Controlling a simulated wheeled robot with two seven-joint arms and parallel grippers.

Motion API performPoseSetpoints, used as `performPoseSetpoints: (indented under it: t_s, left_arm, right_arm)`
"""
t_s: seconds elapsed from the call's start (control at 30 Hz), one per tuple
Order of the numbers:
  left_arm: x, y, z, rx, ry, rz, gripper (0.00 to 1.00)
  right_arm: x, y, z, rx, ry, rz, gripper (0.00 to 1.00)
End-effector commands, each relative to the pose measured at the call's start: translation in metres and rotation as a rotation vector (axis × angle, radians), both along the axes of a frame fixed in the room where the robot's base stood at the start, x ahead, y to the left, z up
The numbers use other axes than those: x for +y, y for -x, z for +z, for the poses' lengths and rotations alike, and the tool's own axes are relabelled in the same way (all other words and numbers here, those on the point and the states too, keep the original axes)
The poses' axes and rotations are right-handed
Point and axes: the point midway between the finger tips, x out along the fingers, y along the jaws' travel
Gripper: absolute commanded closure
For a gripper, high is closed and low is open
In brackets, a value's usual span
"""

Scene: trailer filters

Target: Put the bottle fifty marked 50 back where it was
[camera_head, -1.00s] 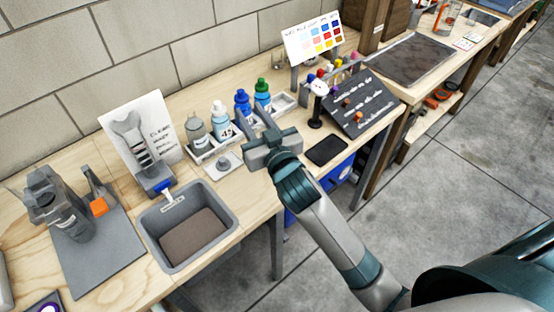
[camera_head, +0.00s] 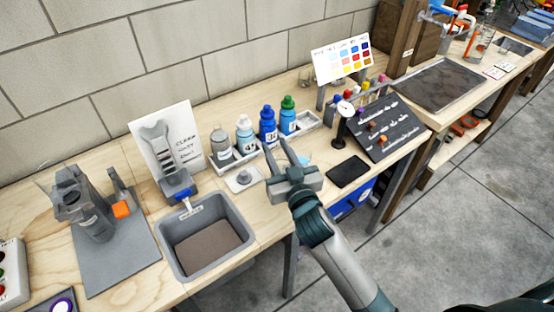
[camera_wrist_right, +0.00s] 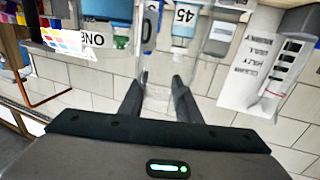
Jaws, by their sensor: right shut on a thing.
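My right gripper (camera_head: 283,158) is over the front of the bench, in front of the bottle row. In the right wrist view, its fingers (camera_wrist_right: 155,88) are closed around a clear, see-through thing (camera_wrist_right: 156,62); I cannot read a 50 on it. A light-blue patch beside the gripper in the head view may be part of it. The bottle tray (camera_head: 305,127) holds a grey bottle (camera_head: 221,145), a pale bottle marked 45 (camera_head: 246,137), a blue bottle (camera_head: 268,127) and a green-capped bottle (camera_head: 288,116). My left gripper is not in view.
A grey bin (camera_head: 205,233) stands at the front left. A square pad (camera_head: 243,179) lies before the tray. A dial gauge (camera_head: 342,125), a sloped dark board (camera_head: 382,130) and a black flat pad (camera_head: 348,171) are to the right. A wall is behind.

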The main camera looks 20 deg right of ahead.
Motion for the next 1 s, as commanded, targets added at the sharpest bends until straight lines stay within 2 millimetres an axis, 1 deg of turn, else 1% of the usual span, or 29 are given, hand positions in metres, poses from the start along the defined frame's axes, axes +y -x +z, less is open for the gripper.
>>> performPoseSetpoints:
  t_s: [0.13,0.3,0.43,0.87,1.0]
  left_arm:
    - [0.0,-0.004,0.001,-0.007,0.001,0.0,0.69]
    - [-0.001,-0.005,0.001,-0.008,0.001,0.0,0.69]
    - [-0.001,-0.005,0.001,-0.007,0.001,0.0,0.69]
    - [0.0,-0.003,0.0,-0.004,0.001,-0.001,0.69]
    - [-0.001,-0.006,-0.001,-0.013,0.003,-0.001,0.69]
  right_arm:
    - [0.0,0.0,-0.004,0.0,0.001,0.0,1.0]
    - [0.0,0.0,-0.024,0.003,0.0,-0.001,1.0]
    - [0.0,0.0,-0.035,0.001,0.0,0.001,1.0]
    - [0.0,0.0,-0.038,-0.001,0.0,0.001,1.0]
    - [0.0,0.0,-0.039,0.0,0.0,0.001,1.0]
